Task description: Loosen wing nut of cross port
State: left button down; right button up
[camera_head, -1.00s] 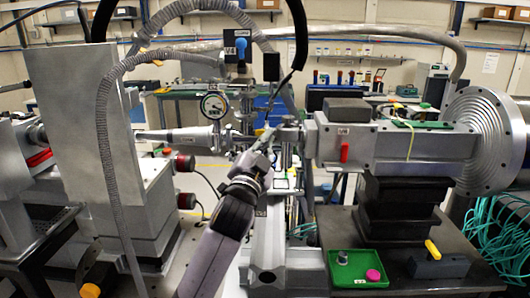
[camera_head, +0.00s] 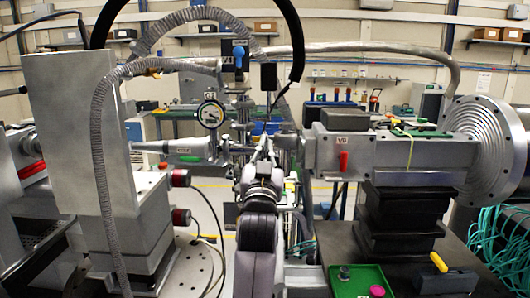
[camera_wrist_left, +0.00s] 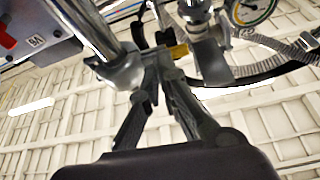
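My left gripper (camera_head: 262,145) reaches up to the metal cross port in the middle of the head view. In the left wrist view its dark fingers (camera_wrist_left: 160,62) converge beside a shiny clamp (camera_wrist_left: 120,68) on a steel tube. A small yellow-brass piece (camera_wrist_left: 178,50) shows right beside the fingers; I cannot tell whether it is the wing nut or whether the fingers touch it. The fingertips merge with dark parts behind, so I cannot tell whether they are closed on anything. My right gripper is not in view.
A pressure gauge (camera_head: 210,114) stands left of the gripper. A grey housing with a red handle (camera_head: 343,161) is at the right. A green tray (camera_head: 345,282) sits at the lower right. A ribbed hose (camera_head: 98,150) hangs at the left.

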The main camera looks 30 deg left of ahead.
pick_arm(q)
jog(key=c, duration=2.3)
grip_release()
jog(key=o, duration=0.4)
jog(key=shift+w+f, duration=0.1)
jog(key=shift+w, duration=0.05)
jog(key=shift+o, duration=0.3)
